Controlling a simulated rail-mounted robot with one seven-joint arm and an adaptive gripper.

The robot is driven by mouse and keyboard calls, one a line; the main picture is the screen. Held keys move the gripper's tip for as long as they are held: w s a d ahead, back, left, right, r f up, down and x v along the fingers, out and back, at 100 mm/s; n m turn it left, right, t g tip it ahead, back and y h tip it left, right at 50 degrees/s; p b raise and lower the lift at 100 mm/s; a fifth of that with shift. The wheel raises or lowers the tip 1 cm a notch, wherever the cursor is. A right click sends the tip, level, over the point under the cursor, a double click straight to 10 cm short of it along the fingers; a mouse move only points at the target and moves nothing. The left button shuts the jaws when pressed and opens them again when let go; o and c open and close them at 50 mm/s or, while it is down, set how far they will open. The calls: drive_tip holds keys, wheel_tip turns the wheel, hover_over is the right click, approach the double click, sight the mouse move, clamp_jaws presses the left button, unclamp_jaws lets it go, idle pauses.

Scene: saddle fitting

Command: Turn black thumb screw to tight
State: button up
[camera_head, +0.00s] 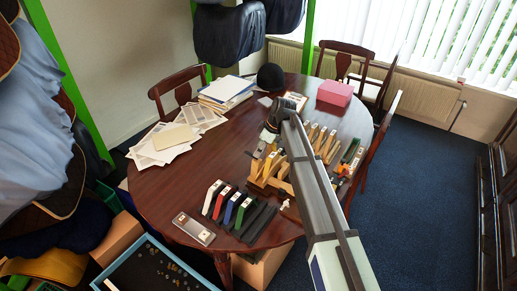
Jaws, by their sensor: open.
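My arm reaches from the bottom right over the round table. My gripper (266,143) is at its far end, low over the table just behind a light wooden fixture (262,182). It is open, but its fingers are small and partly hidden by my own arm. I cannot pick out the black thumb screw at this size, nor tell whether my gripper touches anything.
On the table (160,196) are a row of white, red, blue and green pieces (229,203) with black bars, a grey flat device (194,229), wooden stands (322,141), papers (166,142), a black hat (271,77) and a pink box (335,93).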

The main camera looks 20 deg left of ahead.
drive_tip(key=shift+x, duration=0.9)
clamp_jaws()
